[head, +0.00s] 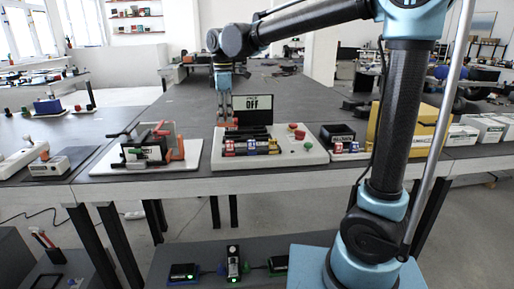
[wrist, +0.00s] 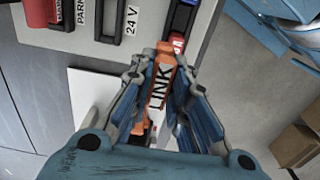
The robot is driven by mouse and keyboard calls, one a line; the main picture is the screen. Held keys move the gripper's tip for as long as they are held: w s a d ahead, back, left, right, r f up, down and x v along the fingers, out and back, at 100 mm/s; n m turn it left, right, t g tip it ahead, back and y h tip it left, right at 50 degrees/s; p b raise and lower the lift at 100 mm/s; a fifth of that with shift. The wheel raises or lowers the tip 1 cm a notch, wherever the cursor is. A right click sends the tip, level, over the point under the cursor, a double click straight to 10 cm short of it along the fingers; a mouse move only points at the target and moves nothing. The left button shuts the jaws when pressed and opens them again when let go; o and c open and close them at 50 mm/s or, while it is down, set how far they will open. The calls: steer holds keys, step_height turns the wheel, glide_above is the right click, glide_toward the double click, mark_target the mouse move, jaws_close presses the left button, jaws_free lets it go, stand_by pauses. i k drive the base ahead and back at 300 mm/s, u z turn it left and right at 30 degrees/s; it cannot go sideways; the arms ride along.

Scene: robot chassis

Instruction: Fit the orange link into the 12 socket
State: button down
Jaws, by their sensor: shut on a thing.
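My gripper (head: 222,88) is shut on the orange link (wrist: 159,92), which carries the word LINK along its length. In the wrist view my gripper (wrist: 165,62) has one finger on each side of the link. The wrist view shows a panel (wrist: 150,45) with dark slots, one labelled 24 V (wrist: 131,20) and one PARK (wrist: 82,20). I cannot make out a 12 label. Whether the link touches the panel I cannot tell.
Blue and yellow labelled blocks (head: 252,148) line the console's front, with red (head: 299,134) and green (head: 308,146) buttons to the right. A fixture with orange clamps (head: 150,145) stands left. A dark bin (head: 338,135) and yellow box (head: 405,130) stand right.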

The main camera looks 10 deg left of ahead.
mark_target(254, 112)
steer(key=u, duration=0.05)
steer(key=k, duration=0.2)
steer(key=u, duration=1.4)
steer(key=k, duration=0.5)
steer(key=z, duration=1.5)
steer(key=i, duration=1)
steer(key=u, duration=0.05)
